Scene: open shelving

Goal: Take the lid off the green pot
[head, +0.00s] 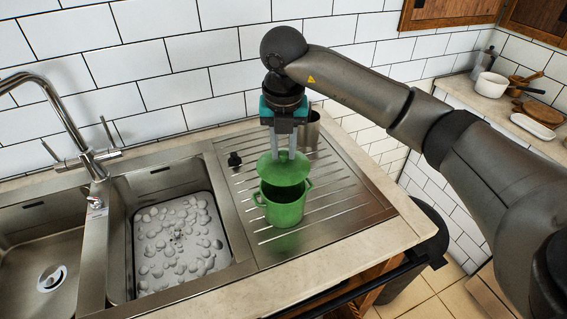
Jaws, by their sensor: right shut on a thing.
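The green pot (284,211) stands upright on the ribbed steel drainboard, right of the sink, with a handle on each side. Its green lid (284,171) is above the pot and looks tilted, with the dark inside of the pot showing below it. My right gripper (284,152) points down and is shut on the lid at its top. The lid's knob is hidden between the fingers. My left gripper is not in view.
The sink basin (180,245) with whitish blobs lies to the left, beside a chrome tap (92,165). A metal cup (310,130) stands behind my gripper. A small black item (234,159) sits on the drainboard. The drainboard's right part (352,200) is clear.

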